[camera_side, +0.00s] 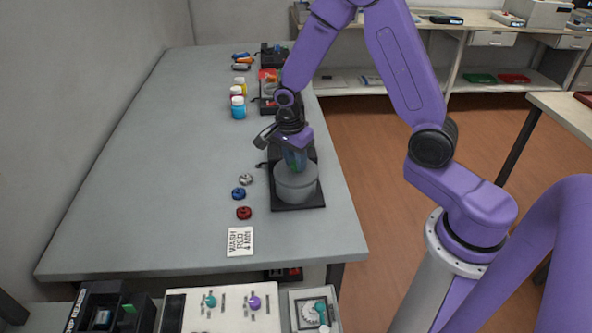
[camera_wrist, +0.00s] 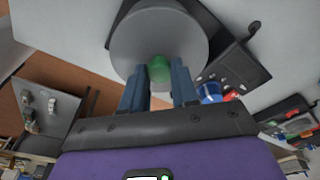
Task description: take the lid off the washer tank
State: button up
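The washer tank (camera_side: 296,188) is a grey round tub on a black base near the table's right edge. Its grey round lid (camera_wrist: 150,38) fills the top of the wrist view and has a green knob (camera_wrist: 160,69) in the middle. My gripper (camera_side: 296,168) points down over the tank in the side view.
Silver, blue and red small parts (camera_side: 243,195) lie left of the tank, with a "WASH RED 4 MIN" card (camera_side: 240,241) in front. Coloured bottles (camera_side: 238,107) and black devices (camera_side: 268,100) stand farther back. The table's left middle is clear.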

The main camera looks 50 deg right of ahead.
jog(key=shift+r, duration=0.15)
grip_shut()
jog(key=shift+r, duration=0.6)
jog(key=s+r, duration=1.1)
jog(key=s, duration=0.3)
jog(key=shift+a+r, duration=0.25)
jog(key=shift+a, duration=0.05)
